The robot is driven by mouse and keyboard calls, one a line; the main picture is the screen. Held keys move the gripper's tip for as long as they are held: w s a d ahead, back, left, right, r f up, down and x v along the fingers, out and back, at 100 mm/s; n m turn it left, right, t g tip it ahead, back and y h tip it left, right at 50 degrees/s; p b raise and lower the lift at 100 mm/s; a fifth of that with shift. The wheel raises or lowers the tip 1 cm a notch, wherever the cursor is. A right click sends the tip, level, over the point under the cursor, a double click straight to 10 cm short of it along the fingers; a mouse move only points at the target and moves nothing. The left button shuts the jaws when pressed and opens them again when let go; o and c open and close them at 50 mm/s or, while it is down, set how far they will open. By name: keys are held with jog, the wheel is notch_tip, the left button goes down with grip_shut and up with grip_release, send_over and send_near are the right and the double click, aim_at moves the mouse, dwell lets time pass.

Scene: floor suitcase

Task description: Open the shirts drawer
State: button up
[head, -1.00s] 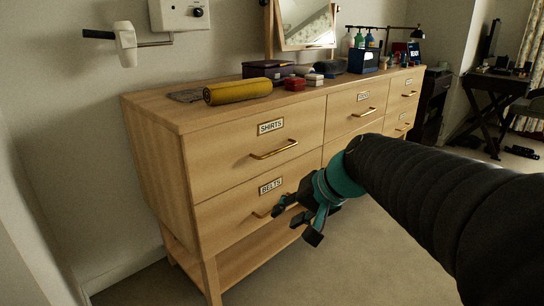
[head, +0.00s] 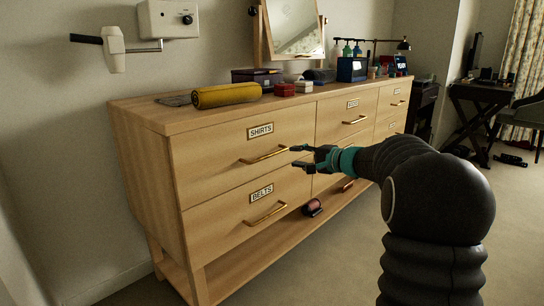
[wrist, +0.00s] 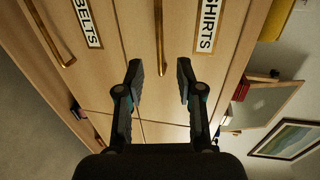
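The shirts drawer (head: 220,154) is the upper left drawer of a wooden dresser and is closed. Its label (head: 260,131) reads SHIRTS, and a brass bar handle (head: 264,155) sits below the label. My gripper (head: 297,157) is just right of the handle's right end in the head view. In the wrist view my gripper (wrist: 160,72) is open, its two fingers apart with nothing between them. The handle (wrist: 159,35) runs lengthwise ahead of the gap between the fingers, and the label (wrist: 208,22) shows to its right. I cannot tell whether a finger touches the handle.
The belts drawer (head: 225,218) below is closed, with its own brass handle (head: 265,213). A yellow roll (head: 226,94) and small boxes lie on the dresser top.

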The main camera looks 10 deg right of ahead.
aim_at(274, 154)
jog(key=x, duration=1.1)
jog(key=shift+w+a+p, duration=0.2)
jog(key=shift+p, duration=0.1)
jog(key=shift+c, duration=0.3)
grip_shut()
jog(key=shift+d, duration=0.1)
